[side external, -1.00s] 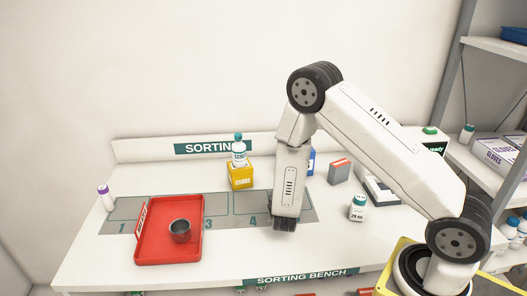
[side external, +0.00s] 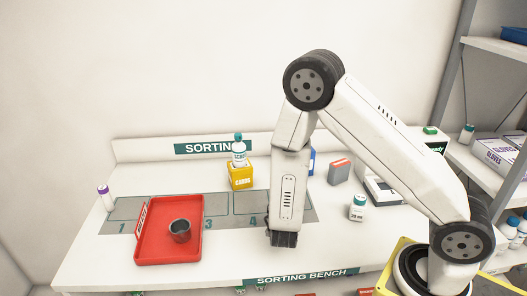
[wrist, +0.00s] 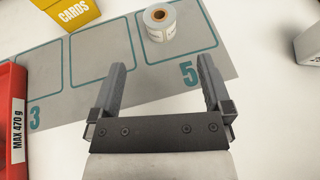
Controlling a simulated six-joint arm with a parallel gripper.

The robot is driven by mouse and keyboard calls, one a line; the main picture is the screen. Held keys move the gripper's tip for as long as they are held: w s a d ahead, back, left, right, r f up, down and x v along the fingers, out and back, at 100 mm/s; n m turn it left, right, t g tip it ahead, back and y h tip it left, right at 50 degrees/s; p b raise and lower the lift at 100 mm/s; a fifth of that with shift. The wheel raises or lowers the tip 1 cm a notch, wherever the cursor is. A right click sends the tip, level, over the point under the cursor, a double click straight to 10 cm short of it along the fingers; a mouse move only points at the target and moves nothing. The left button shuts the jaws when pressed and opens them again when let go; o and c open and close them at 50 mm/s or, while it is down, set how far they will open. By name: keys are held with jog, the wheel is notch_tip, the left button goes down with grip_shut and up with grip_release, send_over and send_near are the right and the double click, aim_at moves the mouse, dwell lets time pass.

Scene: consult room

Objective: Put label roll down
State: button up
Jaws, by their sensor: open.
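The label roll (wrist: 160,22) is a small white roll with a brown core. In the wrist view it rests on the grey mat (wrist: 61,88), inside the outlined square marked 5, towards its far side. My gripper (wrist: 163,70) is open and empty, with its two fingers apart and pointing towards the roll. The roll lies beyond the fingertips and apart from them. In the side view my gripper (side external: 283,239) is low over the front of the bench, near the mat's front edge. The roll is hidden behind my arm there.
A red tray (side external: 150,252) holding a dark cup (side external: 180,231) stands left of my gripper. A yellow cards box (side external: 241,177) with a bottle (side external: 239,152) on top stands behind.

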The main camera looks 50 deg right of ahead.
dwell(0.3)
jog(key=s+r+m+g+y, duration=0.35)
jog(key=s+m+g, duration=0.6)
jog(key=m, duration=0.35)
jog(key=a+r+m+t+y, duration=0.4)
jog(key=a+r+m+y, duration=0.2)
jog(key=m, duration=0.5)
jog(key=shift+w+a+m+y, duration=0.15)
jog(key=shift+a+m+y, duration=0.25)
jog(key=shift+a+y, duration=0.35)
jog(key=shift+d+t, duration=0.2)
jog(key=shift+t, duration=0.05)
